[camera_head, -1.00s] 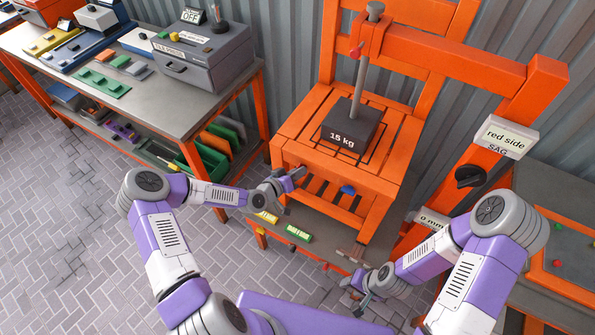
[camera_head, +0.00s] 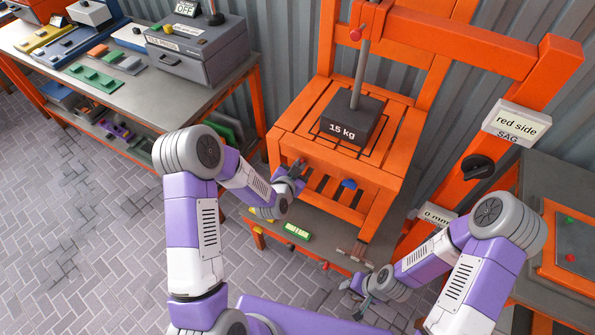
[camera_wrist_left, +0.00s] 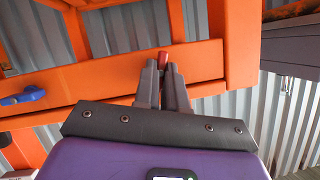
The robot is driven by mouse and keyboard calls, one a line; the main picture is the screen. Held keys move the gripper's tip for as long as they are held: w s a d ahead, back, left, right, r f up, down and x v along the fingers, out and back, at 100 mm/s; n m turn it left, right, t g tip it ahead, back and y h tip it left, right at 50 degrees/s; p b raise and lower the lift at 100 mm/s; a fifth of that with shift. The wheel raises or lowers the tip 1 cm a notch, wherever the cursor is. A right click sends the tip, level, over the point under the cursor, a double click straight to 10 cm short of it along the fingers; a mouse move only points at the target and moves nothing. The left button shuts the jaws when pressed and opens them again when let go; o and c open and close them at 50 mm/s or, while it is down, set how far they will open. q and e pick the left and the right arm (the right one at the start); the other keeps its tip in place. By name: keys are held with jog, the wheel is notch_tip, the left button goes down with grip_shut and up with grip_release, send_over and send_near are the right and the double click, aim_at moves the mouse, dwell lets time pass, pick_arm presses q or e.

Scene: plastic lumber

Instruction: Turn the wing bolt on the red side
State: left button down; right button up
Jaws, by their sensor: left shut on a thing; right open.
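The red wing bolt (camera_wrist_left: 163,59) sits on the front rail of the orange seat frame (camera_head: 300,131). In the left wrist view only its small red end shows, between the fingertips. My left gripper (camera_head: 296,168) is shut on it, and the gripper hides most of the bolt in the head view. A blue wing bolt (camera_head: 349,184) is farther right on the same rail; it also shows at the left of the left wrist view (camera_wrist_left: 22,96). My right gripper (camera_head: 362,290) is open and empty, low in front of the frame's lower shelf.
A dark 15 kg weight (camera_head: 353,121) rests on the seat under a vertical rod. A "red side" sign (camera_head: 517,123) and a black knob (camera_head: 477,167) are on the right orange post. A grey workbench (camera_head: 130,78) stands at left.

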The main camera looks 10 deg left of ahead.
pick_arm(q)
jog(key=shift+d+f+m+t+y+b, duration=0.1)
jog(key=shift+m+t+y+b, duration=0.6)
jog(key=shift+m+b, duration=1.1)
jog(key=shift+d+f+m+t+y+b, duration=0.15)
jog(key=shift+m+t+y+b, duration=0.55)
jog(key=shift+m+b, duration=1.05)
jog(key=shift+f+m+t+y+b, duration=0.1)
jog(key=shift+m+t+y+b, duration=0.6)
jog(key=shift+m+b, duration=1.05)
jog(key=c, duration=1.2)
grip_release()
jog(key=shift+s, duration=0.1)
